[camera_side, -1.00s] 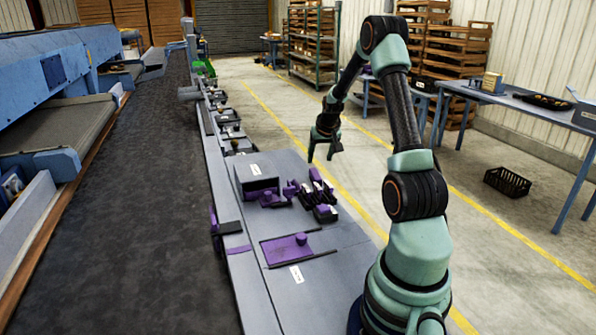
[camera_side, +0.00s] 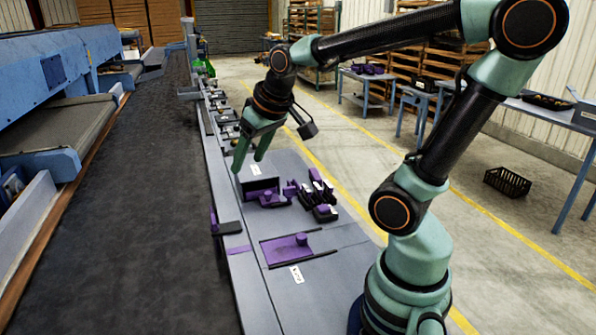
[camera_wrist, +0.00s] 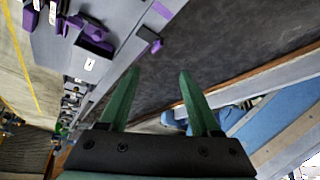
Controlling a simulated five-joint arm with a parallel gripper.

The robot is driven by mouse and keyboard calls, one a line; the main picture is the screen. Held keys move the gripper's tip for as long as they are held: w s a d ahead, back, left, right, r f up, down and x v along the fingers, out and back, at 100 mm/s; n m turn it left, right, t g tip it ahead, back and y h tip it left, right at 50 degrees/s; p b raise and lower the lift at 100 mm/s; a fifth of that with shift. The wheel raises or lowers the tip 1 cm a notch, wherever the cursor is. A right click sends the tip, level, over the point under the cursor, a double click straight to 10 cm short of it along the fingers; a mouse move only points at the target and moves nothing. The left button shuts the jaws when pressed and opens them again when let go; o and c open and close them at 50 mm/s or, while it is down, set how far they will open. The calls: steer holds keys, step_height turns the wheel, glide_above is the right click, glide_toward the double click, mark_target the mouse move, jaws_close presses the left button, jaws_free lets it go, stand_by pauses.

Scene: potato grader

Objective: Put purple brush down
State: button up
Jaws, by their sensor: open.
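Several purple items, some with black and white parts (camera_side: 321,190), lie in a cluster on the grey worktop (camera_side: 335,240). I cannot tell which of them is the purple brush. A smaller purple piece (camera_side: 290,189) lies just left of them. My gripper (camera_side: 250,164) is open over the far left part of the worktop, near a grey bin with a purple inside (camera_side: 258,184). Purple items (camera_wrist: 97,32) show there at upper left.
A flat purple panel with a knob (camera_side: 285,249) lies on the near worktop. A small purple piece on a dark bracket (camera_side: 227,226) is at the worktop's left edge.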

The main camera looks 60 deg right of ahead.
steer(key=s+a+n+y, duration=0.1)
steer(key=s+a+n, duration=0.1)
steer(key=s+a, duration=0.3)
steer(key=shift+a, duration=0.95)
steer(key=shift+c, duration=1.1)
steer(key=shift+w, duration=0.1)
